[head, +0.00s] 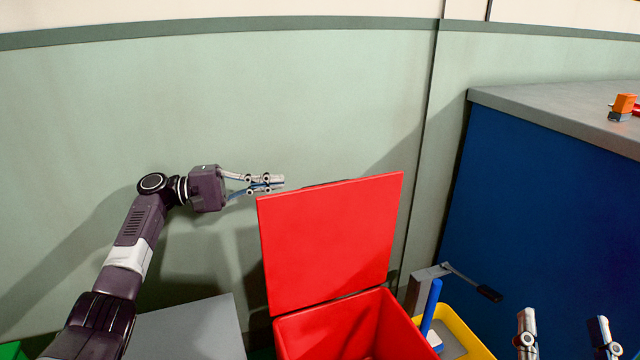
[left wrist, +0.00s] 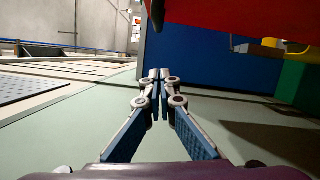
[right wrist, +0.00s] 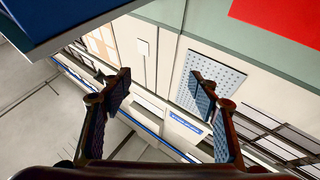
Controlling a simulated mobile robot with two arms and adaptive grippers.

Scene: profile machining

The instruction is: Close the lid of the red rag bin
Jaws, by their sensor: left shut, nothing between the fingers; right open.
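The red rag bin (head: 360,329) stands at the bottom middle of the head view, with its opening showing. Its lid (head: 330,240) stands up, open, hinged at the bin's back edge near the wall. My left gripper (head: 280,183) is shut and empty at the lid's upper left corner, partly behind the lid's top edge; I cannot tell whether it touches. In the left wrist view its fingers (left wrist: 160,76) are together, with a red surface (left wrist: 240,15) above them, likely the lid. My right gripper (head: 568,345) is open and empty at the bottom right, far from the lid.
A pale green wall (head: 200,110) runs behind the bin. A blue bench with a grey top (head: 560,108) stands at the right, with an orange object (head: 625,103) on it. A yellow container (head: 455,328) and a lever with a black grip (head: 488,293) are right of the bin. A grey surface (head: 190,330) is at its left.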

